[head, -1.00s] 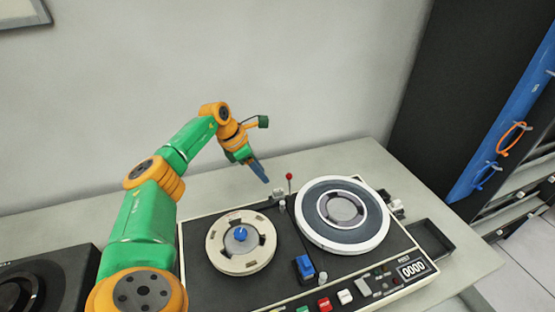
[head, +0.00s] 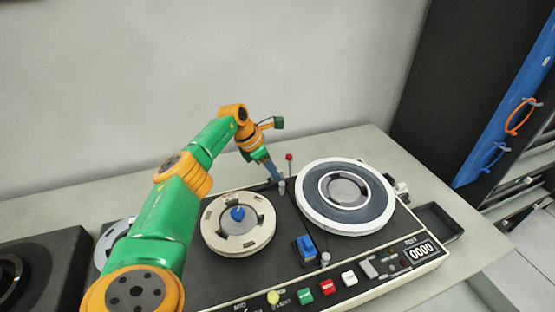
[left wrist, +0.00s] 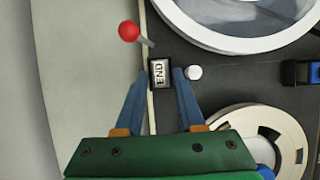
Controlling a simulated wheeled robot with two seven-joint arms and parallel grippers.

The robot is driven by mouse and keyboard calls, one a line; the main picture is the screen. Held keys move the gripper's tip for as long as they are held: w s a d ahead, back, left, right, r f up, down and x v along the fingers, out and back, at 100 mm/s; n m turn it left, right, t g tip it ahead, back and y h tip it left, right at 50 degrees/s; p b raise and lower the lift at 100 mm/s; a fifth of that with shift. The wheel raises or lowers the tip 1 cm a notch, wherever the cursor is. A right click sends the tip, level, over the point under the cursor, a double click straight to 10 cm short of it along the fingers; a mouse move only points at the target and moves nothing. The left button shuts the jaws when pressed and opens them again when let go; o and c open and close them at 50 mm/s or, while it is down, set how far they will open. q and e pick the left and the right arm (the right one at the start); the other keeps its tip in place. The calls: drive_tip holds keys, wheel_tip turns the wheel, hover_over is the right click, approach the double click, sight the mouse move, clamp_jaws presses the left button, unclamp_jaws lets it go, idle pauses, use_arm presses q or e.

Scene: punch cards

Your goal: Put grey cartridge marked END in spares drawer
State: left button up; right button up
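The grey cartridge marked END (left wrist: 158,75) sits at the edge of the tape deck, between the fingers of my left gripper (head: 274,174) in the left wrist view. The two blue fingers are apart, one on each side of it, with thin gaps beside it. In the head view the gripper points down at the deck's back edge and mostly hides the cartridge. An open, dark, empty drawer (head: 438,222) sticks out from the deck's right side; I take it as the spares drawer. My right gripper is out of view.
A red-topped lever (head: 289,158) stands right beside the left gripper. The deck carries a large white-rimmed reel (head: 384,212), a cream reel (head: 212,228), a blue switch (head: 305,246) and coloured buttons. The table behind the deck is clear.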

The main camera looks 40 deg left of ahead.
use_arm(q)
clamp_jaws()
drive_tip(key=shift+r+p, duration=2.75)
drive_tip(key=shift+r, duration=0.3)
